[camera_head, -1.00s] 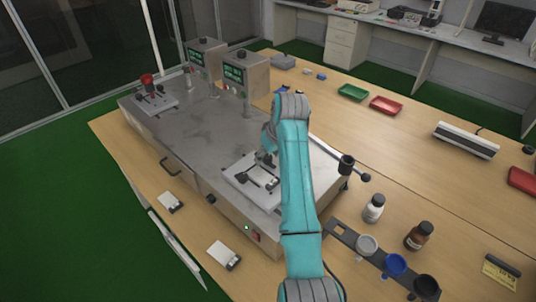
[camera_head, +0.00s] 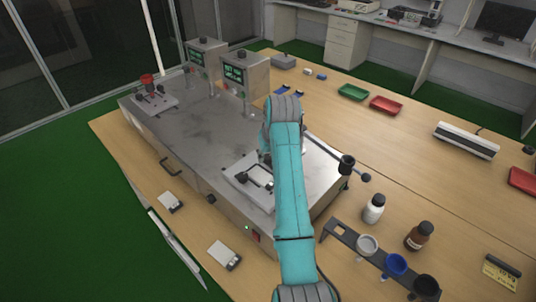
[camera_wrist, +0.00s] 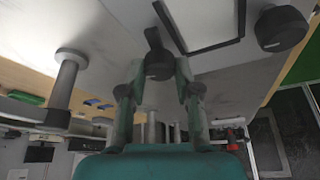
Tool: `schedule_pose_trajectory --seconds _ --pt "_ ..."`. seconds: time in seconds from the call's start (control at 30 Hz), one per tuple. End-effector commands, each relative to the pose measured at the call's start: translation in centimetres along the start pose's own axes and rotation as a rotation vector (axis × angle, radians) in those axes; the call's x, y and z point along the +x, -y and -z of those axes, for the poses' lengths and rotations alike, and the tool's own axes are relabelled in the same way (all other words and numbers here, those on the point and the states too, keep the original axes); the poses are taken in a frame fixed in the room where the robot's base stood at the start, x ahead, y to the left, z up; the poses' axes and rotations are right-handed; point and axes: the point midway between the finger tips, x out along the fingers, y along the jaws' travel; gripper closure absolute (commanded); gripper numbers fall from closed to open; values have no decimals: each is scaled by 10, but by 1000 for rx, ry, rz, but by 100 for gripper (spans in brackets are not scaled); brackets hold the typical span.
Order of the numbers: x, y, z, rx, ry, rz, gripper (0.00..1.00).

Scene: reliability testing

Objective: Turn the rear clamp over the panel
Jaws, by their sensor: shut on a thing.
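The panel (camera_head: 258,178) lies in a pale fixture (camera_head: 240,190) on the near right of the metal bench unit, partly hidden by my arm. In the wrist view the panel's dark-edged frame (camera_wrist: 215,46) shows at the top. The rear clamp (camera_wrist: 157,62), a dark rounded piece, stands between the fingers of my gripper (camera_wrist: 158,80), close to the panel's edge. My gripper is shut on it. Whether the clamp lies over the panel I cannot tell. Another dark clamp or knob (camera_wrist: 282,28) shows at the upper right. In the head view my arm hides the gripper and rear clamp.
A second fixture with a red knob (camera_head: 147,80) is at the unit's far left. Two display boxes (camera_head: 246,72) stand behind. A black-ended lever (camera_head: 347,163) is right of my arm. Bottles (camera_head: 374,208) and a cup rack (camera_head: 345,236) stand at the right.

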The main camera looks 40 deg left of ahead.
Motion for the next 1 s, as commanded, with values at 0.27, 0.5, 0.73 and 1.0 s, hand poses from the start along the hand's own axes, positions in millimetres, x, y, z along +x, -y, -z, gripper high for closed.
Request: schedule_pose_trajectory --seconds 0.27,0.5,0.73,1.0 --pt "0 2 0 238 -1 -99 100" --pt "0 2 1 449 0 -187 100" --pt "0 3 1 651 0 -270 100" --pt "0 4 2 884 1 -367 100"
